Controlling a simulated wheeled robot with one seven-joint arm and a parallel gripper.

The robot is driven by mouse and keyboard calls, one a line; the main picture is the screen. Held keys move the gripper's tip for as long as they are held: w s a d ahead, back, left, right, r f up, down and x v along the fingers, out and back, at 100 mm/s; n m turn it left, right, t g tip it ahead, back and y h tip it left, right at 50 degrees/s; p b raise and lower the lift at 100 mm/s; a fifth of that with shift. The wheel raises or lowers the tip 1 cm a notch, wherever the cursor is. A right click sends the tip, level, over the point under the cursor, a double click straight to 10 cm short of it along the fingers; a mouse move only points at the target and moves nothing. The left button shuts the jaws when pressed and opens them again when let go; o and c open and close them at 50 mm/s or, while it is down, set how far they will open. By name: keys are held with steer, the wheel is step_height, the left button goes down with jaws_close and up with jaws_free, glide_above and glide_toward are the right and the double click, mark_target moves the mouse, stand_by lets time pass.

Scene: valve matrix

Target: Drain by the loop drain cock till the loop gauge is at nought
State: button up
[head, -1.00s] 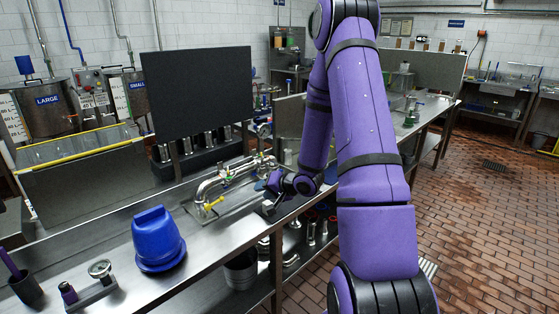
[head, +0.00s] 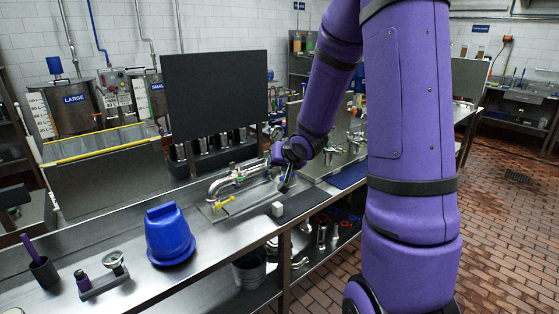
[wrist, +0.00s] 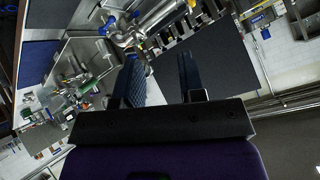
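A steel pipe loop (head: 228,180) stands on a plate on the bench in the head view. I cannot tell which fitting is the drain cock, and no gauge face is readable. My gripper (head: 287,186) is at the right end of the loop, pointing down. In the wrist view its two dark fingers (wrist: 160,65) stand apart with nothing seen held between them. The steel pipe (wrist: 158,18) with coloured fittings lies beyond the fingertips; contact cannot be told.
A blue tub-shaped object (head: 168,236) stands on the bench (head: 125,272) left of the loop. A small white block (head: 277,209) and a dark mat (head: 303,203) lie near the front edge. A dark upright panel (head: 215,100) stands behind the loop.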

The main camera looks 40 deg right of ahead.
mark_target(229, 201)
steer(key=shift+s+a+r+h, duration=0.15)
steer(key=shift+s+a+r, duration=0.05)
steer(key=shift+r, duration=0.25)
steer(key=shift+s+a+r+h, duration=0.15)
steer(key=shift+r, duration=0.3)
steer(key=shift+f, duration=0.1)
